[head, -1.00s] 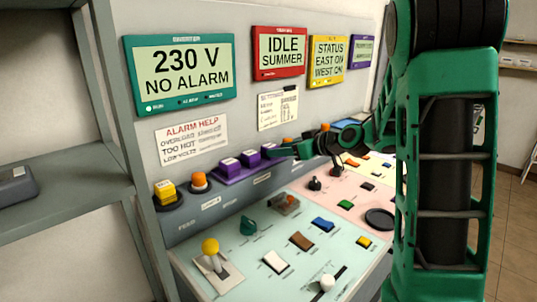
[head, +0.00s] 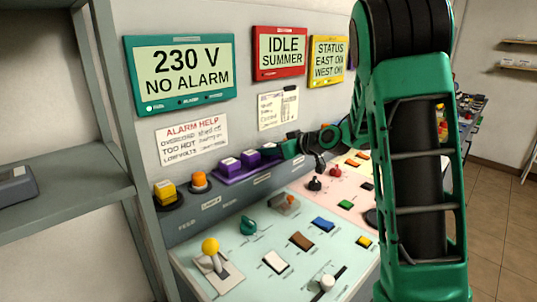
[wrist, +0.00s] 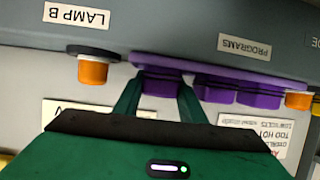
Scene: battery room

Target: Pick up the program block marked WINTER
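Three purple program blocks sit in a row on a purple rack (head: 232,178) on the sloped panel: a left one (head: 229,164), a middle one (head: 249,157) and a right one (head: 268,150). Their white labels are too small to read, so I cannot tell which is marked WINTER. My gripper (head: 287,149) is at the right block in the head view. In the upside-down wrist view, my gripper (wrist: 160,92) is open, with one finger on either side of that same block (wrist: 160,87). Whether the fingers touch it is not clear.
An orange button (head: 199,180) and a yellow button (head: 165,190) stand left of the rack. An orange lamp (wrist: 93,70) is beside the gripper in the wrist view. The lower console (head: 240,275) carries levers, knobs and switches. A red screen (head: 280,52) reads IDLE SUMMER.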

